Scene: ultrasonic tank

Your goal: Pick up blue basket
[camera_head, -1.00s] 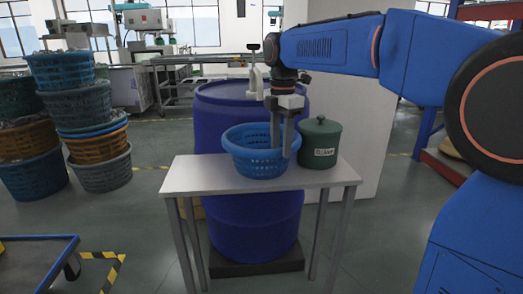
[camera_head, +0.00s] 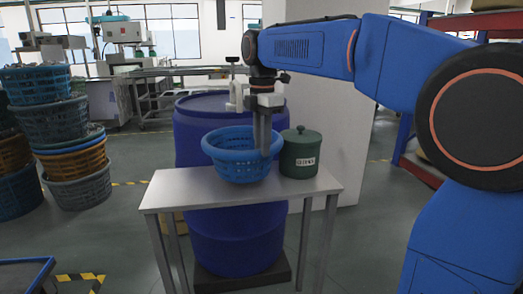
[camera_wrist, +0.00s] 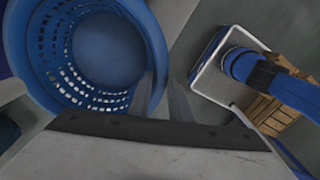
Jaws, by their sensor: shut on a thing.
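The blue basket (camera_head: 228,160), round with slotted walls, is at the small table (camera_head: 190,192), left of the green jar. My gripper (camera_head: 266,150) comes straight down and is shut on the right side of the basket's rim. The basket appears slightly above the tabletop, though the gap is hard to see. In the wrist view the basket (camera_wrist: 108,45) fills the upper left, and my gripper's fingers (camera_wrist: 163,92) straddle its wall.
A green lidded jar (camera_head: 300,155) stands close to the basket's right. A large blue barrel (camera_head: 235,240) stands behind the table. Stacks of baskets (camera_head: 75,160) stand on the floor at left, and a blue-edged cart (camera_head: 25,275) is at lower left.

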